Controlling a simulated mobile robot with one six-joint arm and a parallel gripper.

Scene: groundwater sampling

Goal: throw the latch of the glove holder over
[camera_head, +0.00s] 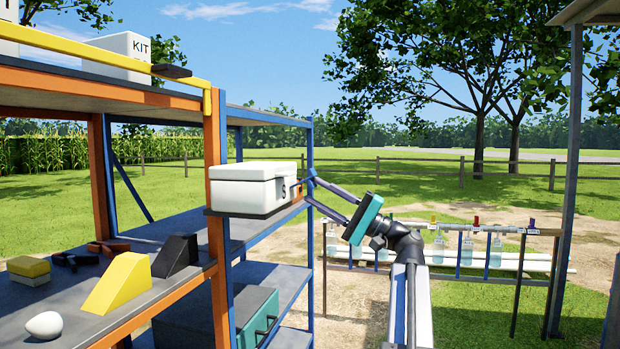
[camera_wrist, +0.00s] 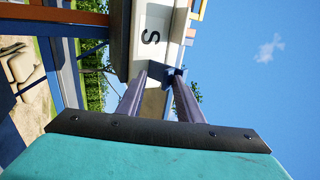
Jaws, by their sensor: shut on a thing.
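The glove holder (camera_head: 252,190) is a white box with a lid and an "S" on its end face, on the edge of the shelf rack. In the wrist view its white end (camera_wrist: 155,38) with the "S" lies ahead of the fingers. My gripper (camera_head: 310,188), teal with two long grey-purple fingers, reaches to that end from the right. In the wrist view the fingertips (camera_wrist: 161,76) are at the box's end beside a small blue piece, the latch (camera_wrist: 173,72). The jaws are shut on the latch; the grip itself is partly hidden by the fingers.
An orange and blue rack (camera_head: 216,200) fills the left, with a yellow wedge (camera_head: 120,283), a black wedge (camera_head: 176,255) and a white egg-shaped thing (camera_head: 44,325) on its shelf. A teal case (camera_head: 256,310) stands below. A rail with bottles (camera_head: 495,250) stands behind my arm.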

